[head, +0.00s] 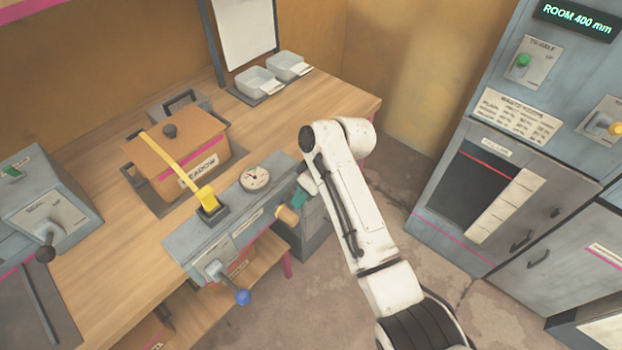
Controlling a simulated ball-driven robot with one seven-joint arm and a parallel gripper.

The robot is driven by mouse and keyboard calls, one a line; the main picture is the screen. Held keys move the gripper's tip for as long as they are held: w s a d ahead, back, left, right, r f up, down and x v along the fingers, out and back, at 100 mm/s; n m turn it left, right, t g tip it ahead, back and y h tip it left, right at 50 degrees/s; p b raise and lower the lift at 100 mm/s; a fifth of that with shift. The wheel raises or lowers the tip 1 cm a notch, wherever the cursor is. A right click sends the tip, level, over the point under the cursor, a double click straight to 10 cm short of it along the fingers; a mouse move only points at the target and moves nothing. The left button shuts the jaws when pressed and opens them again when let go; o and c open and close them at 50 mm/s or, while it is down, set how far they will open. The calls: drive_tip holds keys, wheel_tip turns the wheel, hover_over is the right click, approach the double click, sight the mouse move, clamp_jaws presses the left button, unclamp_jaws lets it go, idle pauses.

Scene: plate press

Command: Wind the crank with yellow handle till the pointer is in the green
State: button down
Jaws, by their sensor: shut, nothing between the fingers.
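A grey press unit (180,243) stands at the table's front edge, with a round white dial (255,178) on top. The dial's pointer and any green band are too small to read. A tan-yellow cylindrical handle (287,214) sticks out at the unit's right front; its crank arm cannot be made out. My gripper (297,201), with a teal part, is shut and empty right beside this handle. Whether it touches the handle cannot be told.
A blue-knobbed lever (242,297) sits on the unit's front, left of the tan-yellow handle. A grey box with a dark knob (46,253) is at the left. White trays (257,82) stand at the back. Grey cabinets (475,190) line the right; floor between is free.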

drive_tip(key=shift+s+a+f, duration=0.35)
drive_tip(key=shift+s, duration=0.1)
